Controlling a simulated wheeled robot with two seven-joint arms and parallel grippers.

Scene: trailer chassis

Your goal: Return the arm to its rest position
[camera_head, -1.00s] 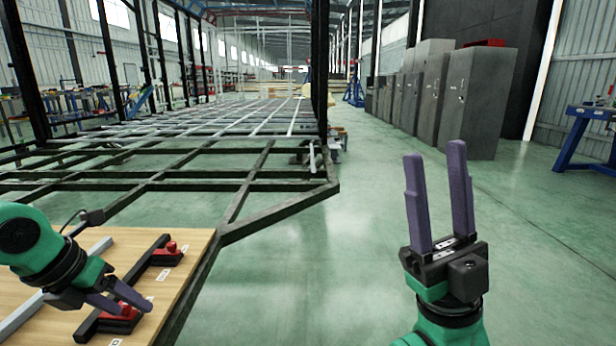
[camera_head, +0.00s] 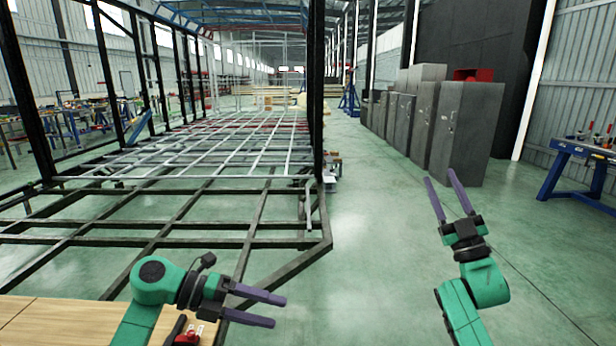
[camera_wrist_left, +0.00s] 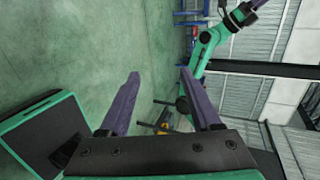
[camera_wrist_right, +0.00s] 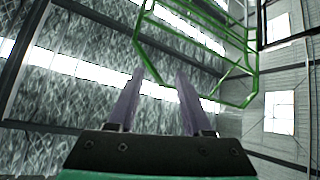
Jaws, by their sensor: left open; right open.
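My left gripper (camera_head: 278,308) is in the lower middle of the head view, with its purple fingers pointing right. It is open and empty, beyond the right edge of the wooden board. My right gripper (camera_head: 441,182) is raised over the open floor at the right, with its fingers pointing up and spread. It is open and empty. The left wrist view shows the left fingers (camera_wrist_left: 165,85) apart, with green floor between them. The right wrist view shows the right fingers (camera_wrist_right: 160,75) apart against the roof and a wall.
The dark trailer chassis frame (camera_head: 285,243) fills the left and middle. A wooden board (camera_head: 50,322) with a red clamp (camera_head: 187,338) lies at the lower left. Grey cabinets (camera_head: 462,130) and a blue workbench (camera_head: 557,172) stand at the right. The floor between is clear.

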